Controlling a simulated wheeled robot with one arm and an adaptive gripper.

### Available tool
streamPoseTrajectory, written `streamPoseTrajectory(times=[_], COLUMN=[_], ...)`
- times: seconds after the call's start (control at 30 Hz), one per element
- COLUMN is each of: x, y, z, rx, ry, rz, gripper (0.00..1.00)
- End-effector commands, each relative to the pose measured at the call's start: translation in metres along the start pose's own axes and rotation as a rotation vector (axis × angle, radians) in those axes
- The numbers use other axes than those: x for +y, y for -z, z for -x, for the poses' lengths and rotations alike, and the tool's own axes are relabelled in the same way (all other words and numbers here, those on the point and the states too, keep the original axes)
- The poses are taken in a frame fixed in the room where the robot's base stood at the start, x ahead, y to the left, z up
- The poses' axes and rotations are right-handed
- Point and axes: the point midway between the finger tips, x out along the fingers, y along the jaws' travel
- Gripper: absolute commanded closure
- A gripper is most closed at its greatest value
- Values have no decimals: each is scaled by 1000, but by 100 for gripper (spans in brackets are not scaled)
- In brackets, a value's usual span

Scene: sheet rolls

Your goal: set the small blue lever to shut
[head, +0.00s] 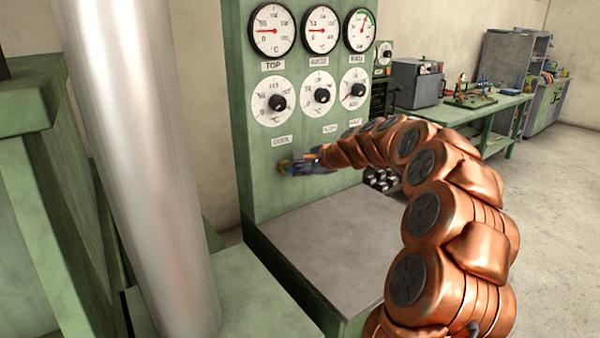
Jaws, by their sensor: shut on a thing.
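A green control panel (250,190) stands in the middle of the head view. Low on its front, under a label that seems to read COOL (282,140), a small brass fitting (284,167) sticks out. My gripper (300,166) is at this fitting, reached from the right by my copper-coloured arm. It is shut on the small blue lever there. The fingers and their shadow cover most of the lever, so its exact angle cannot be told.
Three gauges (321,30) and three black knobs (322,96) sit above on the panel. A grey ledge (320,245) juts out below. A shiny steel column (140,150) rises at left. A green bench (470,112) with equipment stands behind at right; the floor there is clear.

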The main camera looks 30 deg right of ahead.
Motion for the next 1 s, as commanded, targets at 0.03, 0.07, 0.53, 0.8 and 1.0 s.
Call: streamPoseTrajectory(times=[0.03,0.07,0.53,0.8,1.0], x=[-1,-2,-7,-8,-8], y=[-1,-1,-2,-3,-3], z=[1,2,5,5,5], rx=[22,34,159,174,174], ry=[1,1,1,1,1], rz=[33,51,235,257,257], gripper=[100,100,100,100,100])
